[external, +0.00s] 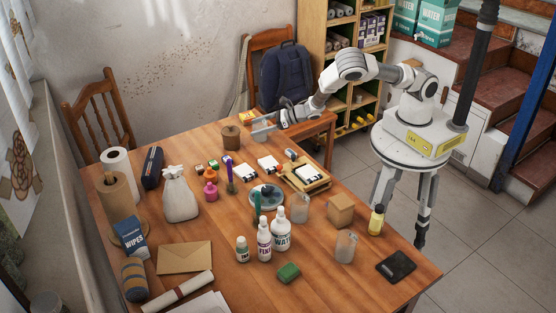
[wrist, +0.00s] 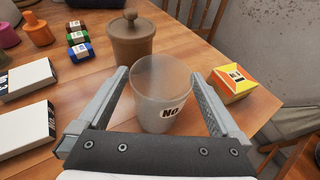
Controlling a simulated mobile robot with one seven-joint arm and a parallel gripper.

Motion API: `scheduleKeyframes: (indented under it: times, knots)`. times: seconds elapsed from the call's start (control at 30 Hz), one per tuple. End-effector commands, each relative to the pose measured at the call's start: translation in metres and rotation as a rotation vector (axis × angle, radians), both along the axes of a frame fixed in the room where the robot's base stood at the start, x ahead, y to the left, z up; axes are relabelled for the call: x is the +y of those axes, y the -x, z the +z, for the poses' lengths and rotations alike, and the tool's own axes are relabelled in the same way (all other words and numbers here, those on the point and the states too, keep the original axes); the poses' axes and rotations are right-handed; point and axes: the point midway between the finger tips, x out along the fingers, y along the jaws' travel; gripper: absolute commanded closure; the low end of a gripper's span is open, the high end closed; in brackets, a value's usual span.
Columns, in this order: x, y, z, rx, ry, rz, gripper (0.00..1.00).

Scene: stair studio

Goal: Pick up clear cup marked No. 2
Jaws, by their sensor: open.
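A clear, slightly frosted cup (wrist: 162,88) stands upright on the wooden table in the wrist view. Its white label reads "No"; I cannot make out a number. My gripper (wrist: 159,74) is open, with one finger on each side of the cup, and I cannot tell whether either touches it. In the external view my gripper (external: 263,128) is low over the far right edge of the table, and the cup there is hard to make out. Two other clear cups, one in the middle (external: 300,208) and one nearer the front (external: 345,247), stand on the table; their marks are unreadable.
A brown lidded jar (wrist: 130,38) stands just behind the cup. A yellow and orange box (wrist: 232,85) is close to the right finger. White boxes (wrist: 25,128) lie to the left. A chair with a blue backpack (external: 285,73) is behind the table.

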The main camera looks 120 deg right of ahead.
Motion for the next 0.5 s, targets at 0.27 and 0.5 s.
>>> scheduleKeyframes:
  times: [0.27,0.5]
  knots:
    - [-0.013,-0.019,-0.009,0.001,0.0,0.0,0.0]
    - [-0.013,-0.019,-0.009,0.001,0.0,0.0,0.04]
